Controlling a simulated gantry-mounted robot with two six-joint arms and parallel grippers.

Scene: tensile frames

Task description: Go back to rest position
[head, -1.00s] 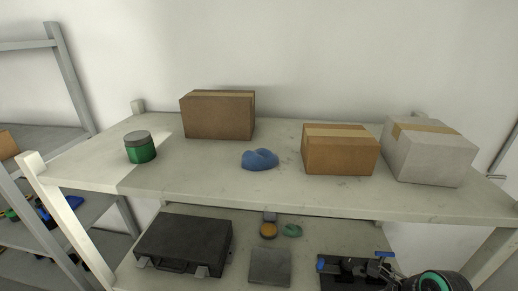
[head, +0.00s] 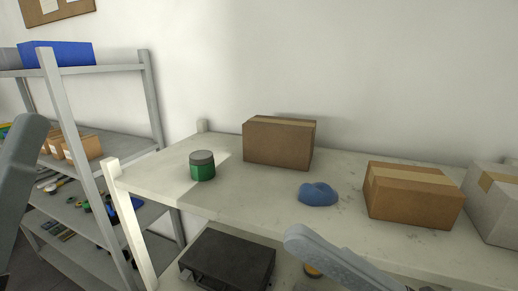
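A grey arm link of mine (head: 22,180) rises at the left edge. Another grey arm link of mine (head: 340,265) reaches in from the bottom right, in front of the shelf's front edge. No gripper fingers show on either, so whether the grippers are open or shut is hidden. I see nothing held.
A white shelf (head: 250,193) carries a green jar with a grey lid (head: 202,167), brown boxes (head: 278,143) (head: 412,195), a blue lump (head: 318,195) and a pale box (head: 497,203). A black case (head: 228,262) lies below. A grey rack (head: 150,95) stands left.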

